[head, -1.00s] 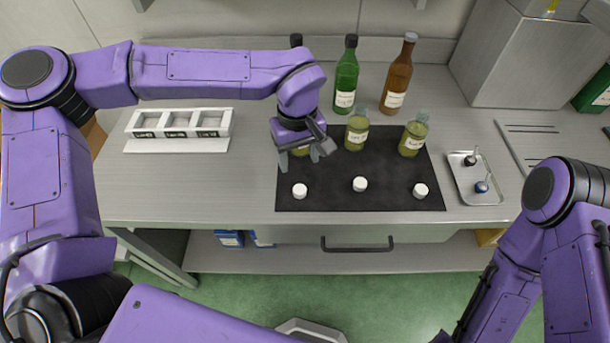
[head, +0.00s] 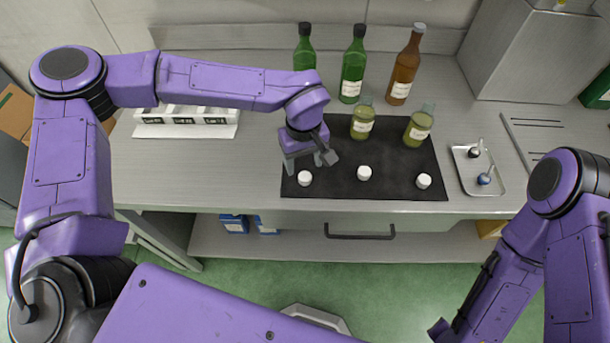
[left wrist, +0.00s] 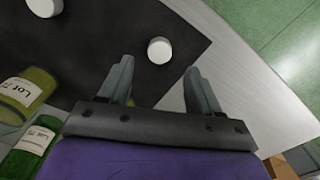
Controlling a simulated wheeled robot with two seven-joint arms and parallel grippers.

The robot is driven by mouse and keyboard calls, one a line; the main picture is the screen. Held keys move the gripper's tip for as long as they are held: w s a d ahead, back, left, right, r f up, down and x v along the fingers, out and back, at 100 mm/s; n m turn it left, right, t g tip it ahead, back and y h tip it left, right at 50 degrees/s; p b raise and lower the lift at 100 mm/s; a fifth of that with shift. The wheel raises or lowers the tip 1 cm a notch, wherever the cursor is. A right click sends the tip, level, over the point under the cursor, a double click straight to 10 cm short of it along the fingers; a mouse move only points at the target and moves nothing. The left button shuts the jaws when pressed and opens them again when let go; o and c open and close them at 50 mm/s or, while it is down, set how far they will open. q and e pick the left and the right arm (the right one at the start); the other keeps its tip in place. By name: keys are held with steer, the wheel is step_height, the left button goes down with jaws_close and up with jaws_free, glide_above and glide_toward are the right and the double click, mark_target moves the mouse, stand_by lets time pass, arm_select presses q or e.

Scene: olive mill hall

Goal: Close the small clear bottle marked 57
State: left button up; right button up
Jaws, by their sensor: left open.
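My left gripper (head: 311,162) is open and empty above the left part of a black mat (head: 395,180), just behind the left white cap (head: 305,178). In the left wrist view this cap (left wrist: 160,51) lies just beyond the open fingertips (left wrist: 160,82). Two small clear bottles with yellow-green contents show, a middle one (head: 362,124) and a right one (head: 419,128). A third small bottle, seen earlier at the left, is hidden behind my left gripper. I cannot read 57 on any label. A middle cap (head: 364,173) and a right cap (head: 424,181) also lie on the mat.
Two green bottles (head: 352,70) and a brown bottle (head: 405,70) stand at the back. A steel tray (head: 492,184) with two small tools is at the right. A white rack (head: 186,128) is at the left, partly behind my arm. Bare counter lies between rack and mat.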

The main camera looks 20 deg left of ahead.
mark_target(304, 175)
arm_select(q)
step_height(304, 175, down, 4)
steer(key=shift+d+p, duration=0.1)
steer(key=shift+p, duration=0.7)
steer(key=shift+f, duration=0.45)
steer(key=c, duration=1.1)
